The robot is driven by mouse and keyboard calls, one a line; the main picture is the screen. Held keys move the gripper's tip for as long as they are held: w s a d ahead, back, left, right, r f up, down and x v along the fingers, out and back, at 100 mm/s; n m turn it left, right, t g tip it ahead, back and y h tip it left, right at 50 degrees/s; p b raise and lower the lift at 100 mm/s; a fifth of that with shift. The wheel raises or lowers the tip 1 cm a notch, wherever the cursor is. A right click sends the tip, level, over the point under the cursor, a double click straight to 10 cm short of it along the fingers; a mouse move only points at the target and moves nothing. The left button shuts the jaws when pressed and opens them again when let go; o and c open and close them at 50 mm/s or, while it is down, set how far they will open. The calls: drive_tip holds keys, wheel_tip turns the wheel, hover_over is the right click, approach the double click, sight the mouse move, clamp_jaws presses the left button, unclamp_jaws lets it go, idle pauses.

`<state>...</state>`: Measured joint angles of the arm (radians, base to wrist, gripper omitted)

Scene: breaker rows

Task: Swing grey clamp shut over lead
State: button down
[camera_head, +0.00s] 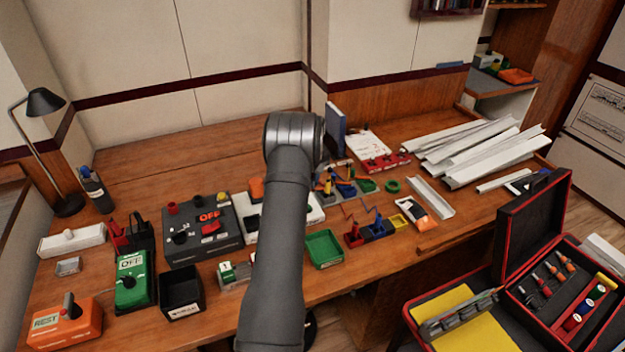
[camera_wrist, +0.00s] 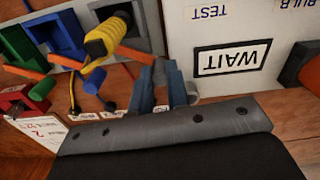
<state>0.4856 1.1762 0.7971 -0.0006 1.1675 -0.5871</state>
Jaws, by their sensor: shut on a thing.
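In the wrist view my gripper (camera_wrist: 161,82) points at the bench with its two blue-grey fingers a small gap apart. They are closed about a small grey piece (camera_wrist: 159,72), which looks like part of the grey clamp. The fingers hide most of it, so I cannot tell how far the clamp is swung. An orange lead (camera_wrist: 138,55) runs up to this grey piece from the left. In the head view my arm hides the gripper and clamp.
A white panel with a WAIT label (camera_wrist: 232,58) lies right of the fingers. Green (camera_wrist: 24,46) and blue (camera_wrist: 62,32) blocks stand at left. In the head view, a green tray (camera_head: 323,249) and a dark OFF box (camera_head: 200,230) flank my arm. White channels (camera_head: 480,150) lie at right.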

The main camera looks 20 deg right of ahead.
drive_tip(key=m, duration=0.2)
drive_tip(key=w+d+m, duration=0.1)
drive_tip(key=m, duration=0.2)
drive_tip(key=shift+w+d+m, duration=0.15)
drive_tip(key=shift+w+m, duration=0.05)
drive_tip(key=shift+m, duration=0.1)
drive_tip(key=m, duration=0.1)
drive_tip(key=d+m, duration=0.1)
drive_tip(key=m, duration=0.1)
drive_tip(key=shift+w, duration=0.2)
drive_tip(key=shift+w+d+m, duration=0.1)
drive_tip(key=shift+d+m, duration=0.2)
drive_tip(key=shift+m, duration=0.55)
drive_tip(key=shift+d+m, duration=0.25)
drive_tip(key=shift+m, duration=0.6)
drive_tip(key=shift+r, duration=0.1)
drive_tip(key=c, duration=1.4)
unclamp_jaws()
wheel_tip(320, 180, up, 17)
drive_tip(key=shift+r, duration=0.15)
